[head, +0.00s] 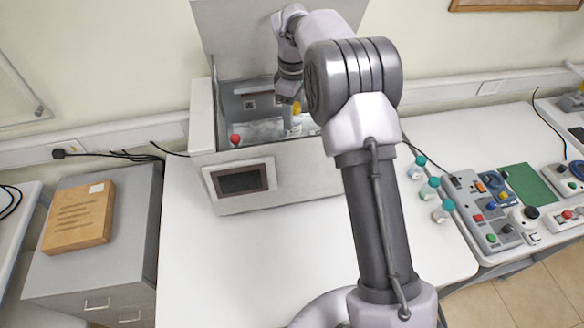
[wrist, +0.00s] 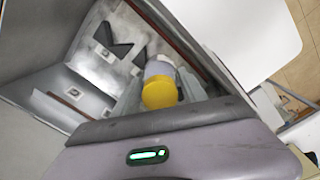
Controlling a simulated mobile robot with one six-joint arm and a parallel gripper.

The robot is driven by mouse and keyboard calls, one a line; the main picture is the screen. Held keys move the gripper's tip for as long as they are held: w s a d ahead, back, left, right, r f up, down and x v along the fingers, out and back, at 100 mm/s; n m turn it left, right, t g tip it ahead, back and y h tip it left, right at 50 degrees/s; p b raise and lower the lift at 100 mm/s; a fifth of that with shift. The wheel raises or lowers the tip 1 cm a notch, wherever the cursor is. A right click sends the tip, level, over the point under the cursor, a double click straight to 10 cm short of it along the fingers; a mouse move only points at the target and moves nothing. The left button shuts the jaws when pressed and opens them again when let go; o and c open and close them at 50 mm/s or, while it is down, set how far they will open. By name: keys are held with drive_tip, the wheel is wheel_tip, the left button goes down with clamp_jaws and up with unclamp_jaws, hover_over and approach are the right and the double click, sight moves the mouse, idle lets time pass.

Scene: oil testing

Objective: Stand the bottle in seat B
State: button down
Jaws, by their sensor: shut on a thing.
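The bottle with a yellow cap (wrist: 160,93) is held in my gripper (wrist: 163,85), which is shut on it. Its pale body (wrist: 158,68) shows beyond the cap in the wrist view. In the head view the yellow cap (head: 296,108) shows just below my gripper (head: 291,98), inside the open machine (head: 245,172). Grey inner walls surround it. Small square markers show inside, one in the head view (head: 249,105) and another in the wrist view (wrist: 73,92). I cannot read which seat is B, nor tell whether the bottle's base touches anything.
The machine's lid (head: 240,40) stands open at the back. A red knob (head: 235,139) sits at its front left edge. Several teal-capped bottles (head: 433,183) stand right of my arm, beside a control panel (head: 490,215). The white table (head: 240,260) is clear in front.

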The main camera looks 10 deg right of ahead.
drive_tip(key=f+b, duration=0.1)
drive_tip(key=f, duration=0.1)
drive_tip(key=w+f+b, duration=0.1)
drive_tip(key=f+b, duration=0.1)
drive_tip(key=f, duration=0.1)
drive_tip(key=shift+w+f, duration=0.2)
drive_tip(key=shift+f, duration=0.15)
drive_tip(key=f+b, duration=0.1)
drive_tip(key=f, duration=0.8)
drive_tip(key=shift+s, duration=0.2)
drive_tip(key=shift+f, duration=0.2)
drive_tip(key=c, duration=0.6)
unclamp_jaws()
